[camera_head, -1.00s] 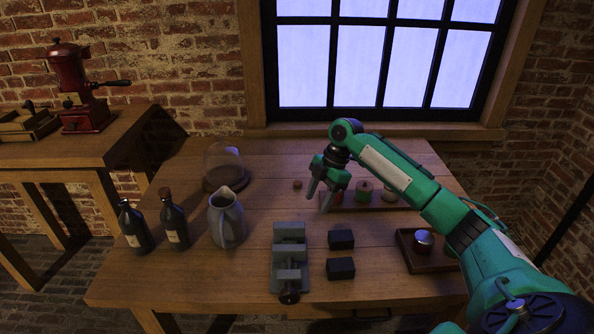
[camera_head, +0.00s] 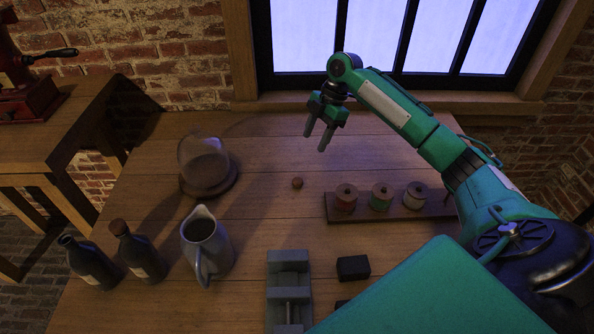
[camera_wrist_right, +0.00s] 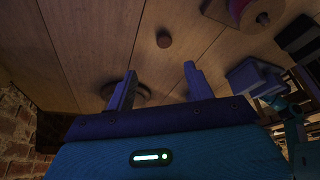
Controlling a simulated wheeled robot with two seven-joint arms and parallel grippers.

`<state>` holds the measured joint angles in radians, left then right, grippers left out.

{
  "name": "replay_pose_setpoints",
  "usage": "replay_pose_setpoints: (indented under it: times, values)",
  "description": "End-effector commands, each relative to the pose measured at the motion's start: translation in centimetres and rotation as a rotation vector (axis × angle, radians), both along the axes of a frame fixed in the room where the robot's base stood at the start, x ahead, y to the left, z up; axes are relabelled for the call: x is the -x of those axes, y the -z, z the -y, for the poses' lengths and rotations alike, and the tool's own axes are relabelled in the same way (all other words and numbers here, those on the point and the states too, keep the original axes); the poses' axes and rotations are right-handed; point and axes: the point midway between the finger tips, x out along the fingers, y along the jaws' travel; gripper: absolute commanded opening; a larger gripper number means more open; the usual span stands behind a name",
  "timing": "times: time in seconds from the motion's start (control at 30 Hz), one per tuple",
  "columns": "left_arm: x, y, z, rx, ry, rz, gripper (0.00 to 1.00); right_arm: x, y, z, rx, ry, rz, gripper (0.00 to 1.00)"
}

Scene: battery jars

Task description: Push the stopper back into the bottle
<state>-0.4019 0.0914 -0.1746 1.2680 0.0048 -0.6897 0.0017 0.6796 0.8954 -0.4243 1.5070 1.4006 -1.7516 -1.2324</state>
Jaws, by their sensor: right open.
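A small round brown stopper (camera_head: 297,183) lies alone on the wooden table, left of the spool rack. It also shows in the right wrist view (camera_wrist_right: 163,39), ahead of the fingers. Two dark bottles stand at the table's left: the left bottle (camera_head: 92,266) has a bare neck, and the other bottle (camera_head: 143,262) has a brown stopper (camera_head: 119,227) in it. My right gripper (camera_head: 315,143) is open and empty, in the air over the table's back part, beyond the loose stopper and apart from it. My left gripper is not in view.
A grey pitcher (camera_head: 207,250) stands right of the bottles, with a glass dome (camera_head: 203,163) behind. A rack (camera_head: 400,213) of several spools is at the right. A grey vise-like block (camera_head: 288,290) and a black block (camera_head: 353,267) are in front. Bare table surrounds the loose stopper.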

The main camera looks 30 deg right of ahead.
Motion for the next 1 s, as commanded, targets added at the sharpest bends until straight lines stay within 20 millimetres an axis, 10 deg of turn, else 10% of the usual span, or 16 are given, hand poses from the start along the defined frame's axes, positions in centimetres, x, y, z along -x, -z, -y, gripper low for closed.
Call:
replay_pose_setpoints:
  times: [0.43,1.0]
  values:
    - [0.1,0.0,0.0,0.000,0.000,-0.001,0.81,0.0,0.5,-0.2,0.000,-0.001,-0.002,0.54]
    - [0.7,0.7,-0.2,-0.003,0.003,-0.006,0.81,0.0,7.9,-3.3,0.000,0.001,0.000,0.54]
